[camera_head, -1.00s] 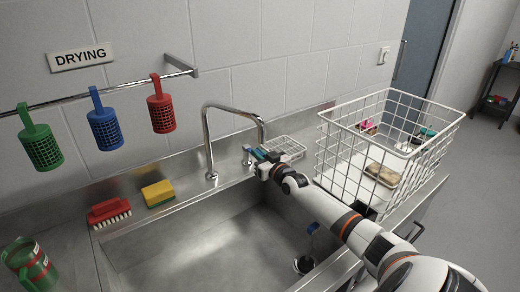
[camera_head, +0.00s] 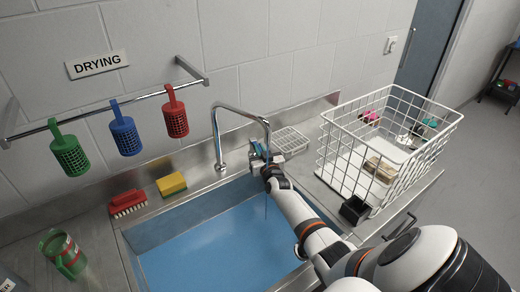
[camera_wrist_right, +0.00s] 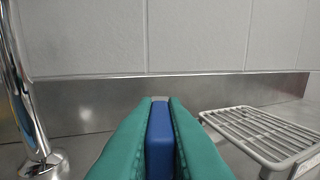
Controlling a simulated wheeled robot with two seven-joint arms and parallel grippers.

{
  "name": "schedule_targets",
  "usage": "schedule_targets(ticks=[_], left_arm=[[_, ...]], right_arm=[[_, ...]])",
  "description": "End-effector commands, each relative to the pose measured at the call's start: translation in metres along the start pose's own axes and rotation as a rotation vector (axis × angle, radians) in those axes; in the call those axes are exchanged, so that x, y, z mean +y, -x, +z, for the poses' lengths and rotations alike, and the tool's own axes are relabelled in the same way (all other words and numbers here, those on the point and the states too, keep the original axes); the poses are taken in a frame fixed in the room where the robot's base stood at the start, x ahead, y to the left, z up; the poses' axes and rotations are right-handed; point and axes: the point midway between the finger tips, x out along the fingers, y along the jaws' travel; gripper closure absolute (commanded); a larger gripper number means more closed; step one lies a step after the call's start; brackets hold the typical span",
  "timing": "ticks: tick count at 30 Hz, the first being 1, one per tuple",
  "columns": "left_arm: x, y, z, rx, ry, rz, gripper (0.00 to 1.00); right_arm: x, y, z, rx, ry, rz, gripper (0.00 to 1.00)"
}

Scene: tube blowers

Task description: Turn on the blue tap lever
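The blue tap lever (camera_wrist_right: 160,143) shows in the right wrist view between the two teal fingers of my right gripper (camera_wrist_right: 160,140), which are closed against its sides. In the head view my right gripper (camera_head: 260,155) is at the back rim of the sink, beside the chrome tap spout (camera_head: 240,112), and largely hides the lever. A thin stream shows below the spout, and blue water (camera_head: 205,250) covers the sink's bottom. The spout's foot also shows at the left of the wrist view. My left gripper is not in view.
A wire soap rack (camera_head: 289,140) is right of the tap. A white wire basket (camera_head: 345,140) with items stands further right. A red brush (camera_head: 127,203), a yellow sponge (camera_head: 171,184) and a green mug (camera_head: 63,254) are left. Three colored baskets hang from a rail (camera_head: 100,107).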

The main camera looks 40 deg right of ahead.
Motion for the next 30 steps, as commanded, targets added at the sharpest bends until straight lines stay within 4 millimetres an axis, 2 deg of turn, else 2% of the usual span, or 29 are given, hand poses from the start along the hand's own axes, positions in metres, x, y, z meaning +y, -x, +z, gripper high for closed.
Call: schedule_targets(ticks=[1, 4, 12, 16, 20, 30], left_arm=[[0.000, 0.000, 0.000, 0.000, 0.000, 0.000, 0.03], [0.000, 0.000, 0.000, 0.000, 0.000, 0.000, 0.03], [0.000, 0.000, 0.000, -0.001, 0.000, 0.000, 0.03], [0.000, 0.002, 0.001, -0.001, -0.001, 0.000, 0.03], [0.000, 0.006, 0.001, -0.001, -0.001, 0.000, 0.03], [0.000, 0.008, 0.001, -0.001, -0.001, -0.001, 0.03]], right_arm=[[-0.001, -0.001, 0.004, -0.009, 0.001, -0.002, 0.83], [-0.001, -0.001, 0.003, -0.007, 0.000, -0.001, 0.67], [0.000, 0.000, 0.001, -0.003, 0.000, 0.000, 0.67], [0.001, 0.007, 0.001, -0.002, -0.001, 0.002, 0.67], [0.001, 0.026, 0.001, -0.001, -0.001, 0.002, 0.67], [-0.001, 0.093, 0.000, -0.002, -0.001, -0.001, 0.67]])
